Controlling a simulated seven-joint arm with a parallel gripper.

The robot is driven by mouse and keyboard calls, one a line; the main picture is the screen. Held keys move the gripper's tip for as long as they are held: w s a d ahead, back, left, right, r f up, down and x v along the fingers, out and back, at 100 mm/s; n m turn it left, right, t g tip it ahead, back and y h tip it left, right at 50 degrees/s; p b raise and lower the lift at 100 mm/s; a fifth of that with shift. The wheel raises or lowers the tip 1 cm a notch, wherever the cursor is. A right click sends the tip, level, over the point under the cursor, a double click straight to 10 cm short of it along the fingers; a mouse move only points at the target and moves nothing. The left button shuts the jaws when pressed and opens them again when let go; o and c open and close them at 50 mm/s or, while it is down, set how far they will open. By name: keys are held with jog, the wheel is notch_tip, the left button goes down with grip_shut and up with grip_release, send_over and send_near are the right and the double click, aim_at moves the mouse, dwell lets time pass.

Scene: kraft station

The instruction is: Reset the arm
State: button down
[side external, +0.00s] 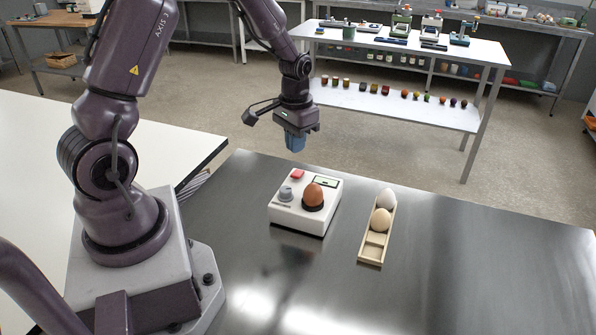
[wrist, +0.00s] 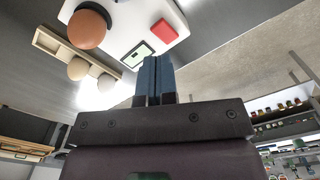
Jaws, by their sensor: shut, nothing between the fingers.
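My gripper (side external: 295,141) is shut and empty, with blue fingers pointing down. It hangs in the air above the far side of the metal table, behind the white device. In the wrist view its two blue fingers (wrist: 155,78) are pressed together with nothing between them. My arm is bent over from its base at the left.
A white device (side external: 322,222) with a red button, a grey knob and a small display bears a brown egg (side external: 313,194). Right of it, a wooden tray (side external: 373,252) holds a white egg (side external: 387,198) and a cream egg (side external: 381,220). The metal table (side external: 480,260) is clear at right.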

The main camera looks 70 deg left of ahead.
jog(key=shift+s+d+f, duration=0.1)
jog(key=shift+s+d, duration=0.05)
jog(key=shift+s, duration=0.2)
jog(key=s+d+r+m+t, duration=0.1)
jog(key=s+d+r+t, duration=0.1)
jog(key=s+d+r, duration=0.2)
jog(key=s+d+r+m+t, duration=0.1)
jog(key=s+d+r, duration=0.4)
jog(key=r, duration=0.5)
jog(key=s+d+r+m+t, duration=0.1)
jog(key=s+d+r+t, duration=0.1)
jog(key=s+d+r, duration=0.3)
notch_tip(320, 180, up, 3)
jog(key=shift+d+f+t, duration=0.2)
jog(key=shift+d+t, duration=0.1)
jog(key=shift+d, duration=0.6)
